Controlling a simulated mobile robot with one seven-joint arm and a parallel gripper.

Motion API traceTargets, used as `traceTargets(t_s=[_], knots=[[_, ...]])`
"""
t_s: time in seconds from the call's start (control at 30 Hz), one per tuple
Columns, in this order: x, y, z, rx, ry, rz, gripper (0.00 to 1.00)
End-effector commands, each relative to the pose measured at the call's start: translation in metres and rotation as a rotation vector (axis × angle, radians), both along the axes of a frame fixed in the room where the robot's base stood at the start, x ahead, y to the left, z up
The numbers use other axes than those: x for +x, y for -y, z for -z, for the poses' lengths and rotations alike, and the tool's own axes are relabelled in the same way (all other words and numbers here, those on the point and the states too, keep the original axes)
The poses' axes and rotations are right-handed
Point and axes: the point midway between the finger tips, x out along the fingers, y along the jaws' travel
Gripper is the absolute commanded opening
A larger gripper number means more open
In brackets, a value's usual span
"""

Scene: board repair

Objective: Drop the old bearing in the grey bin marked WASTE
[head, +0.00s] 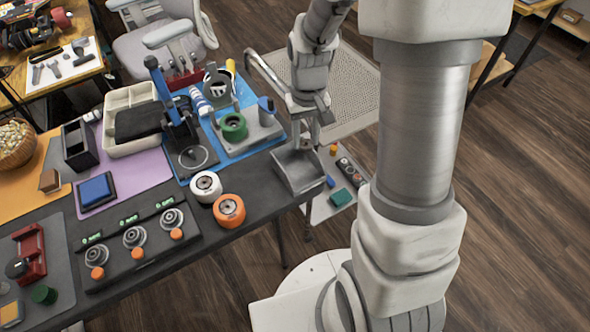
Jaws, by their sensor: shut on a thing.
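My gripper (305,138) points down at the right end of the dark bench, over or just behind an open grey bin (299,186). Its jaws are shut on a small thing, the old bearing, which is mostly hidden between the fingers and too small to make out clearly. The bin is box-shaped with a dull metal look, and its inside looks empty where I can see it. No WASTE marking can be read from here. I cannot tell the exact height of the fingertips above the bin.
A blue press (160,90) stands on the blue mat.

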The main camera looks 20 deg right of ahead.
Motion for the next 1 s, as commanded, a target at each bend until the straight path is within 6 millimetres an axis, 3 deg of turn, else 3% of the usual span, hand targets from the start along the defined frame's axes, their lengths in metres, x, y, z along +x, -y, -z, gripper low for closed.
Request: traceTargets(t_s=[0.03,0.2,0.57,0.6,0.7,0.8,1.0], knots=[[0.000,0.000,0.012,0.000,-0.001,0.000,0.00],[0.000,0.000,0.030,0.000,-0.001,0.000,0.00],[0.000,0.000,0.034,0.000,0.000,0.001,0.00],[0.000,0.000,0.034,0.000,0.000,0.001,0.43],[0.000,0.000,0.034,0.000,0.000,0.001,0.61],[0.000,0.000,0.034,0.000,0.000,0.001,0.75],[0.000,0.000,0.034,0.000,0.000,0.001,0.75]])
